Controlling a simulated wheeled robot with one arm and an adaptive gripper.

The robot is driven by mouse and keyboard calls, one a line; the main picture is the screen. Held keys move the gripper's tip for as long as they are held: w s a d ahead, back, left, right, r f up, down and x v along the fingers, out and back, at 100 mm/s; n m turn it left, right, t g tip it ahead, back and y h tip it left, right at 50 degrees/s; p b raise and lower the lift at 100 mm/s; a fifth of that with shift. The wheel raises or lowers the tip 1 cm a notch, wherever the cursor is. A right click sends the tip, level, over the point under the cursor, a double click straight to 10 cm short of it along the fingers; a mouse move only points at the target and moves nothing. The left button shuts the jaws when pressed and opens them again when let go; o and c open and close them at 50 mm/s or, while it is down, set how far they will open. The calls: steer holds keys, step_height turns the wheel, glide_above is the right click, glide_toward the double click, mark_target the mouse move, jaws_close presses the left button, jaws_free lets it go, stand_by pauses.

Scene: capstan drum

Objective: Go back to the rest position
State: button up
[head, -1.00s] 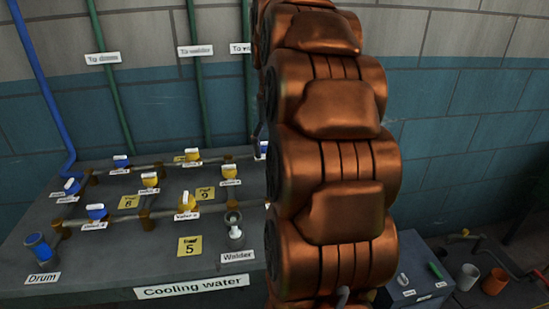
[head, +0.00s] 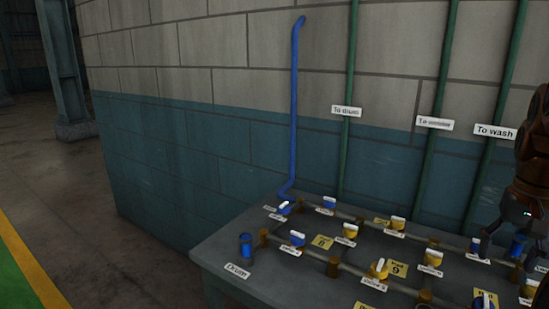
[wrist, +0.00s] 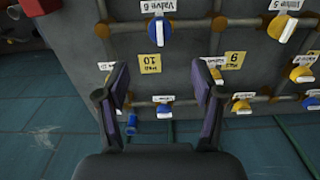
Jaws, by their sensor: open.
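My gripper (head: 503,256) hangs at the right edge of the head view, above the right part of the valve bench (head: 228,262). Part of my arm is cut off by the picture edge. In the wrist view my gripper (wrist: 160,74) is open, its two dark fingers apart with nothing between them. A blue valve (wrist: 158,32) with a white handle stands beyond the fingertips, next to a yellow number plate (wrist: 150,64). I cannot tell how far the fingertips are from the pipes.
Green pipes (head: 350,90) and a blue pipe (head: 294,110) run up the wall. The floor at left (head: 90,190) is clear.

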steer(key=s+a+f+n+g+p, duration=0.1)
steer(key=s+a+n+p, duration=0.25)
steer(key=a, duration=0.85)
steer(key=s+a+f+n+p, duration=0.2)
steer(key=s+a+p, duration=0.3)
steer(key=a, duration=0.6)
steer(key=s+a+f+n+p, duration=0.2)
steer(key=s+a, duration=0.3)
steer(key=s, duration=0.4)
steer(key=shift+f+g, duration=0.4)
steer(key=shift+f, duration=0.05)
